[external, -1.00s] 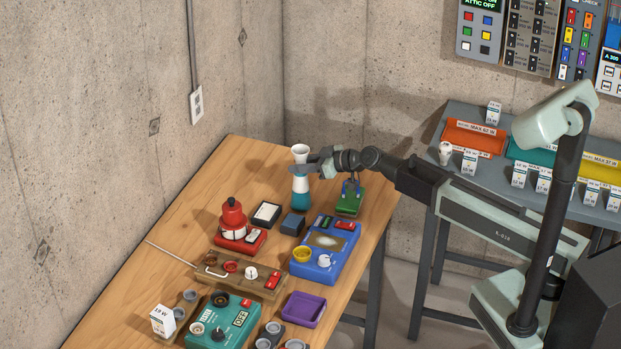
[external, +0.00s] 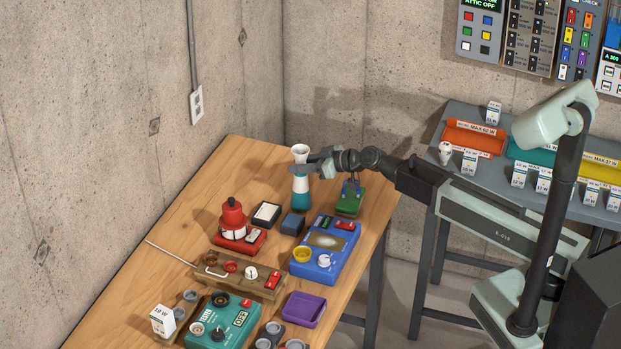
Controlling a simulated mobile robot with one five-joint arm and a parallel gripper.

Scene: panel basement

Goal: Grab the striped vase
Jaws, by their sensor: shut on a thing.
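The striped vase (external: 301,199) stands upright near the far end of the wooden table. It has a white flared top, a white band and teal bands, the lowest one at its base. My gripper (external: 307,171) reaches in from the right and is shut on the vase at its narrow middle. The fingers hide part of the vase's neck. The vase's base appears to be on or very close to the table; I cannot tell which.
A green block with a blue clip (external: 349,200) stands right of the vase, below my arm. A dark blue box (external: 292,224), a blue device (external: 322,262) and a red device (external: 236,236) lie nearer. The table (external: 240,160) is clear left of the vase.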

